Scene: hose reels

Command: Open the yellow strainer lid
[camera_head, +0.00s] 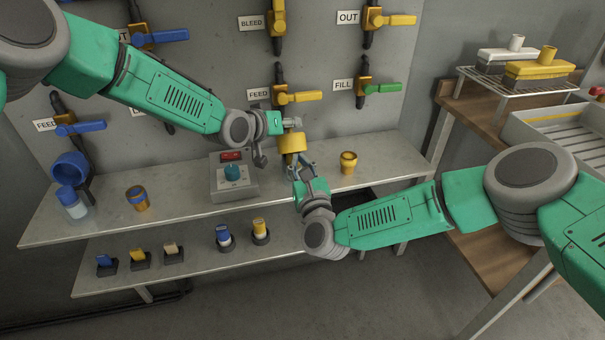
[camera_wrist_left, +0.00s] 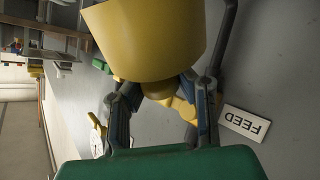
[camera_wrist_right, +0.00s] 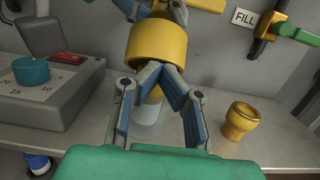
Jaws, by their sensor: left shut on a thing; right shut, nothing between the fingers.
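The yellow strainer lid (camera_head: 291,143) is a broad yellow cup-shaped part in front of the wall, above the shelf. It also shows in the left wrist view (camera_wrist_left: 150,40) and the right wrist view (camera_wrist_right: 157,42). My left gripper (camera_head: 276,137) reaches it from above; its fingers (camera_wrist_left: 166,88) are shut around a small knob on the lid. My right gripper (camera_head: 301,168) is shut and empty, its tips (camera_wrist_right: 164,68) close below the lid's lower rim; contact is unclear. Behind its fingers a pale clear bowl (camera_wrist_right: 147,113) shows, partly hidden.
A gold cup (camera_head: 348,162) stands on the shelf (camera_head: 390,158) to the right. A grey control box (camera_head: 233,178) with a teal knob stands to the left. Valve handles (camera_head: 302,97) project from the wall. A blue strainer (camera_head: 70,166) is at far left.

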